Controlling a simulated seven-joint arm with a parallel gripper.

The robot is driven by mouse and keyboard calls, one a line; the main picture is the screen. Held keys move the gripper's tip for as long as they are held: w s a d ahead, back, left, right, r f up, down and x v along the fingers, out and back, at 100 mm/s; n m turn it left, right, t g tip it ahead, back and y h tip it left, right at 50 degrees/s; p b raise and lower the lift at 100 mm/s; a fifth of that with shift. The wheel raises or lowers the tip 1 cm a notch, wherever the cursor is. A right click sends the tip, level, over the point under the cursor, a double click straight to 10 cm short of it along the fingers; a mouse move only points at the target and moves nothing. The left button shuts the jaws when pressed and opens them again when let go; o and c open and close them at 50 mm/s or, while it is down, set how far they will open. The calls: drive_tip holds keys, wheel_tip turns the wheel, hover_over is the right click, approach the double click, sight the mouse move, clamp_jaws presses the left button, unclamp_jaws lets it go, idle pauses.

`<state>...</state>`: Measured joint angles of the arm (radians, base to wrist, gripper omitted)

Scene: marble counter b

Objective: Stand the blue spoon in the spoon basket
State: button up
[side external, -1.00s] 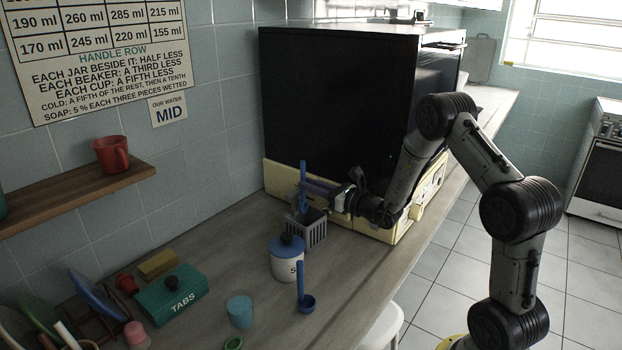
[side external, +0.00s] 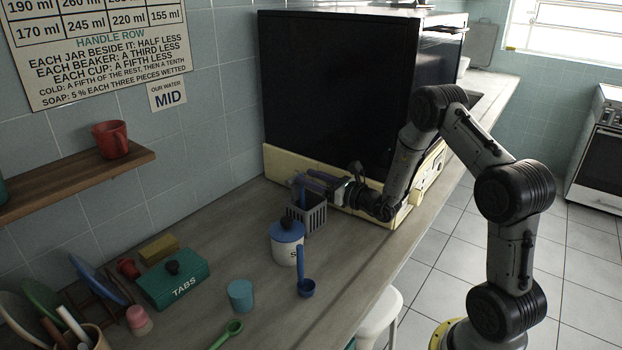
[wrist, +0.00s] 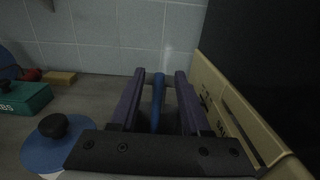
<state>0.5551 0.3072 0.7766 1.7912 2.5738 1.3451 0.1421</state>
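The blue spoon (side external: 302,196) stands in the grey slatted spoon basket (side external: 317,218), with only its handle showing above the rim. Its lower end is hidden by the basket. My gripper (side external: 304,180) is level with the handle above the basket, reaching in from the right. In the wrist view the blue handle (wrist: 158,98) stands between the two purple fingers (wrist: 160,78), with a gap on each side, so the gripper is open around it. The basket cannot be made out in the wrist view.
A white jar with blue lid (side external: 287,233) stands close in front of the basket, beside a blue ladle (side external: 306,287). A teal cup (side external: 240,295), green spoon (side external: 228,334) and green TABS box (side external: 175,281) are nearer. A large black-sided appliance (side external: 335,95) stands behind.

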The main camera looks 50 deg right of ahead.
idle(0.3)
drive_tip(key=s, duration=1.3)
drive_tip(key=shift+s, duration=0.4)
